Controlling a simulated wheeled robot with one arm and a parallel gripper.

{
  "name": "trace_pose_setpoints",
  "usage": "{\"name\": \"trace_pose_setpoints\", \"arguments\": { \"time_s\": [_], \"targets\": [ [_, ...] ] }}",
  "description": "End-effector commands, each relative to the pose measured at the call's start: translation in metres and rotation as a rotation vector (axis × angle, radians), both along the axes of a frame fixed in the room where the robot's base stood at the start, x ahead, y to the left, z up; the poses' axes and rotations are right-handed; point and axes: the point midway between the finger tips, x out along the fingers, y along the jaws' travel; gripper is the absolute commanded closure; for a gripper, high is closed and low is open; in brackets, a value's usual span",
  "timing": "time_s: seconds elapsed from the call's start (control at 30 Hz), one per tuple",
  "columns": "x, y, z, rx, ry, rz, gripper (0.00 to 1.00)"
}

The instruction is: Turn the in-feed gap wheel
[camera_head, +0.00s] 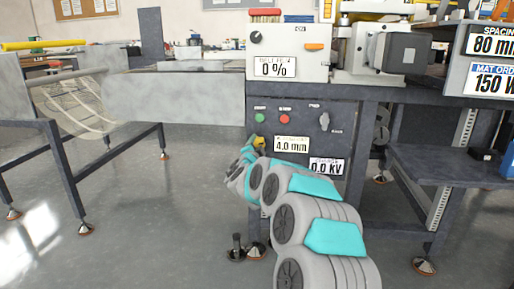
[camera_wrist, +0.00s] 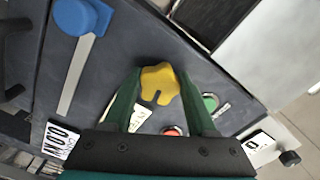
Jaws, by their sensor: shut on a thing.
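The in-feed gap wheel is a yellow lobed knob (camera_wrist: 158,82) on the dark panel in the wrist view. It also shows as a small yellow patch in the head view (camera_head: 260,141), mostly hidden by my arm. My gripper (camera_wrist: 158,76) has its two green fingers on either side of the wheel, shut on it. In the head view my gripper (camera_head: 248,147) is at the panel, partly hidden by my own wrist. A display reading 4.0 mm (camera_head: 291,144) is right of the wheel.
Above the wheel are a green button (camera_head: 260,118) and a red button (camera_head: 286,119). A grey rotary knob (camera_head: 324,121) and a 0.0 kV display (camera_head: 326,166) are to the right. A blue-handled lever (camera_wrist: 82,18) is near the wheel. Open floor lies left of the machine.

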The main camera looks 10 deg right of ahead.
Motion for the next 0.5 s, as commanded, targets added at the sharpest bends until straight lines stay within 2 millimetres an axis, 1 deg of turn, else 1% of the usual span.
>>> {"name": "trace_pose_setpoints", "arguments": {
  "time_s": [0.3,0.33,0.5],
  "targets": [
    [-0.0001,-0.0009,-0.0012,0.002,0.002,-0.002,0.98],
    [-0.0001,-0.0009,-0.0012,0.002,0.002,-0.002,0.39],
    [-0.0001,-0.0006,-0.0008,0.001,0.001,-0.001,0.2]
  ]
}}
